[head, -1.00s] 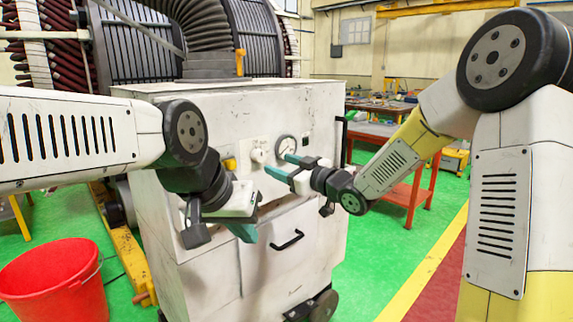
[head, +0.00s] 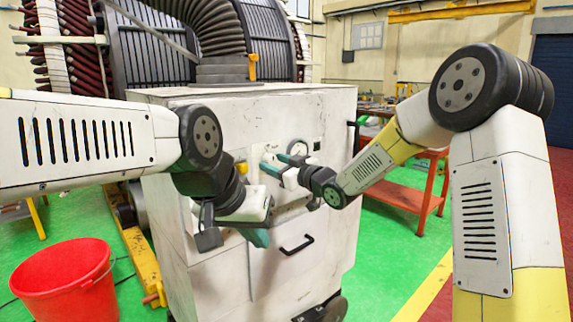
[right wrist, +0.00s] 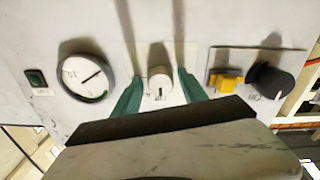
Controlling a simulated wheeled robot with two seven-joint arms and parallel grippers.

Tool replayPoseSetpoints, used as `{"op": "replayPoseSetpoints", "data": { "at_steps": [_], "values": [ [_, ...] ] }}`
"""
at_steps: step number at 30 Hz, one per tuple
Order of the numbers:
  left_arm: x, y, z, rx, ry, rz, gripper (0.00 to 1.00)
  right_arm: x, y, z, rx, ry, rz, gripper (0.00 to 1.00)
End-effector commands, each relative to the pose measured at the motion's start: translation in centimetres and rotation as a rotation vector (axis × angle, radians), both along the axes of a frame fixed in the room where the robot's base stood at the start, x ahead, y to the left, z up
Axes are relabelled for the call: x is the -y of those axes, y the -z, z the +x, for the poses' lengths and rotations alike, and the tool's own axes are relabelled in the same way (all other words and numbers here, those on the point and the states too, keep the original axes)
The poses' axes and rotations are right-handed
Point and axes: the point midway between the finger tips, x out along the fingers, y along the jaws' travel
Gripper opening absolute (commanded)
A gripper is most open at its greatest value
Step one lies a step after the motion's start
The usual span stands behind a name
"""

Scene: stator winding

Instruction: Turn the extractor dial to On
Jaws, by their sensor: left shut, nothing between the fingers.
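A white dial (right wrist: 160,84) with a dark pointer mark sits on the white cabinet's front panel in the right wrist view, its lettering too small to read. My right gripper (right wrist: 161,77) is open, with one green finger on each side of this dial; I cannot tell whether they touch it. In the head view, the right gripper (head: 274,163) is at the panel and partly hides the dial (head: 268,156). My left gripper (head: 257,238) is shut and empty, lower down in front of the cabinet (head: 175,225).
A round gauge (right wrist: 87,78) and a green switch (right wrist: 36,78) lie to one side of the dial. A yellow part (right wrist: 228,78) and a black knob (right wrist: 271,80) lie on the other. A red bucket (head: 65,280) stands on the floor; an orange-red table (head: 400,190) is behind.

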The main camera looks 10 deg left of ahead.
Motion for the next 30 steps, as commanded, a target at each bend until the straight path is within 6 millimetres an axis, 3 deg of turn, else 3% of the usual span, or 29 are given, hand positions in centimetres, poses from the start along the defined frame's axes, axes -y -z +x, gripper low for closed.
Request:
{"op": "replayPoseSetpoints", "data": {
  "at_steps": [1, 7, 20, 30],
  "values": [
    [0.00, 0.00, 0.00, 0.000, 0.000, 0.000, 0.00, 0.01, 0.00, 0.00, 0.000, 0.000, 0.000, 0.38],
    [0.00, 0.00, 0.00, 0.000, 0.000, 0.000, 0.00, 0.01, -0.02, -0.02, 0.000, 0.000, 0.000, 0.00],
    [0.00, 0.00, 0.00, 0.000, 0.000, 0.000, 0.00, 0.08, -0.01, 0.01, -0.069, 0.001, 0.056, 0.00],
    [0.00, 0.00, 0.00, 0.000, 0.000, 0.000, 0.00, 0.04, -0.04, -0.05, -0.288, 0.002, 0.226, 0.00]
  ]
}}
